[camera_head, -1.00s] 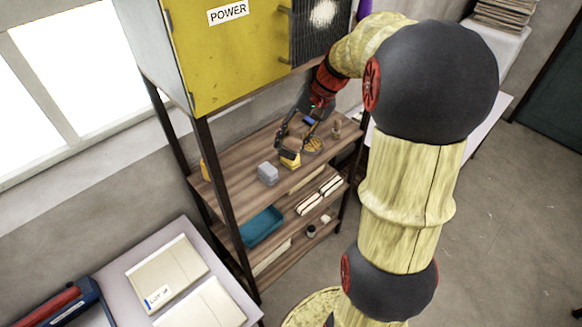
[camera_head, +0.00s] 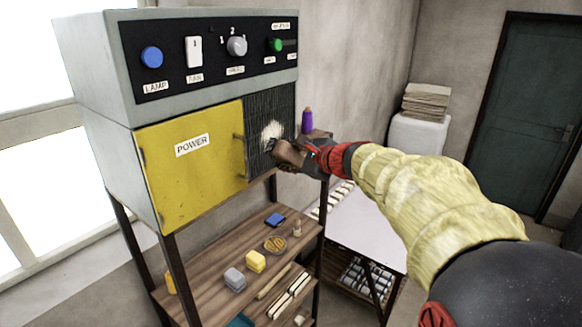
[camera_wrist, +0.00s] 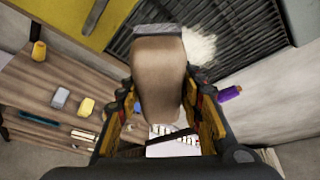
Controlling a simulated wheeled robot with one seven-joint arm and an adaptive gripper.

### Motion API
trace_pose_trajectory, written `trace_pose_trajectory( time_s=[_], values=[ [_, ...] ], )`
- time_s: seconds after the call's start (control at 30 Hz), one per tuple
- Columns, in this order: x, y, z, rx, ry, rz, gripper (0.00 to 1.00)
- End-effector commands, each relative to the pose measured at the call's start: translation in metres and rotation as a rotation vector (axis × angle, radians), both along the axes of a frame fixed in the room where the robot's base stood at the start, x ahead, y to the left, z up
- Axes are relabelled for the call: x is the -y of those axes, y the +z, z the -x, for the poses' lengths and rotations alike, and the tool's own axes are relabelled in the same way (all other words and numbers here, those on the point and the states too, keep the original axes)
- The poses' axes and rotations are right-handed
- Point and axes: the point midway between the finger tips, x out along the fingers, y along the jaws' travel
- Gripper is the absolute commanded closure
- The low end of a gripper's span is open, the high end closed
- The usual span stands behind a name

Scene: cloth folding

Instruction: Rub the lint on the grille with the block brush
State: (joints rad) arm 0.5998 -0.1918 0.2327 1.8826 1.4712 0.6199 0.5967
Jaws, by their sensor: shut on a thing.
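My gripper (camera_head: 303,158) is shut on the block brush (camera_head: 288,153), a brown block with a grey bristle face. In the wrist view the brush (camera_wrist: 158,85) sits between the two fingers of my gripper (camera_wrist: 162,105), its grey face toward the grille (camera_wrist: 245,28). The grille (camera_head: 255,118) is a dark ribbed panel right of the yellow door. White lint (camera_head: 272,132) sticks on its right half, and the brush is at the lint's lower right edge. In the wrist view the lint (camera_wrist: 200,46) shows behind and right of the brush. I cannot tell if the brush touches the grille.
The yellow POWER door (camera_head: 190,165) and a knob panel (camera_head: 215,58) adjoin the grille. A purple spool (camera_head: 307,121) stands close right of it. The wooden shelf (camera_head: 205,300) below holds a grey block (camera_head: 235,279), a yellow block (camera_head: 255,261) and a blue block (camera_head: 275,219).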

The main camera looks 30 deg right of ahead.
Motion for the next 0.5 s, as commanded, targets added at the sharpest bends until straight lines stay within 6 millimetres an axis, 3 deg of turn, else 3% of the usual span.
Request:
trace_pose_trajectory(
  time_s=[0.27, 0.5],
  values=[
    [-0.001, 0.001, -0.001, 0.063, -0.005, -0.021, 0.83],
    [-0.007, 0.002, -0.016, 0.065, -0.003, -0.02, 0.83]
  ],
)
